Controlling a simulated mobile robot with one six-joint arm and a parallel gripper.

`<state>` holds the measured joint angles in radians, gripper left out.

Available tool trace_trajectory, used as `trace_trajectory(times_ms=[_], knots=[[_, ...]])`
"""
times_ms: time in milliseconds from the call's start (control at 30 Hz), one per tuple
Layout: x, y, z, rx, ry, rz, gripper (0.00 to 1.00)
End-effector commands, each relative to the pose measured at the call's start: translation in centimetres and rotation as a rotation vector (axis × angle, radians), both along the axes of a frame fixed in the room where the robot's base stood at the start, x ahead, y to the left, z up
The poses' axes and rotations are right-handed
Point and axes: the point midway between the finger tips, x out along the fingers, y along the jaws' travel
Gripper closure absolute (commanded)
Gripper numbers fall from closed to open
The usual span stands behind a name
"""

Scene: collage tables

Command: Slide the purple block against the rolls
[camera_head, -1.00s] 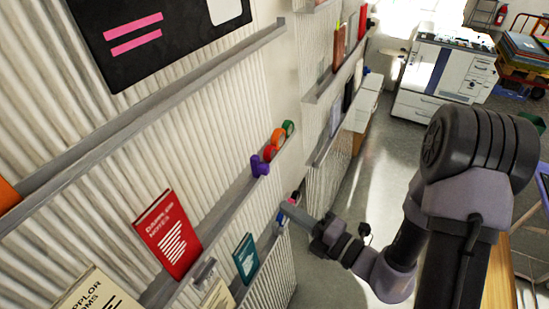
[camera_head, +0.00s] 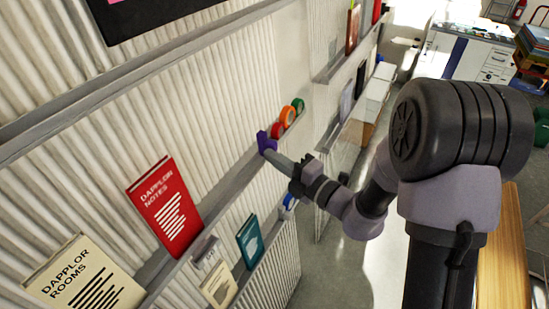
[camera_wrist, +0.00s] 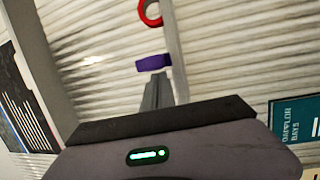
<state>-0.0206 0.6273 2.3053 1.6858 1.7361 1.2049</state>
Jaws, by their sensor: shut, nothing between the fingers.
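The purple block (camera_head: 265,142) stands on a narrow grey wall shelf. It also shows in the wrist view (camera_wrist: 153,62), just beyond my fingertips. The red-orange roll (camera_head: 286,117) and the green roll (camera_head: 298,105) stand farther along the same shelf. A red roll shows at the top of the wrist view (camera_wrist: 150,13), with a gap between it and the block. My gripper (camera_head: 271,155) is shut and empty, its tip right at the near side of the purple block. I cannot tell whether it touches.
A red book (camera_head: 165,205) stands nearer on the same shelf. A teal book (camera_head: 250,241) and a cream book (camera_head: 218,284) stand on the shelf below. Another grey shelf (camera_head: 150,72) runs above. A corrugated wall backs the shelves.

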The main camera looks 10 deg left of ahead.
Motion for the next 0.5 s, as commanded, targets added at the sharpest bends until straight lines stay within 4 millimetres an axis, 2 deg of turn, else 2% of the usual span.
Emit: trace_trajectory(times_ms=[267, 500], knots=[[0.1, 0.0, 0.0, -0.001, -0.001, 0.0, 1.0], [3.1, -1.3, 0.4, -0.001, -0.002, 0.0, 1.0]])
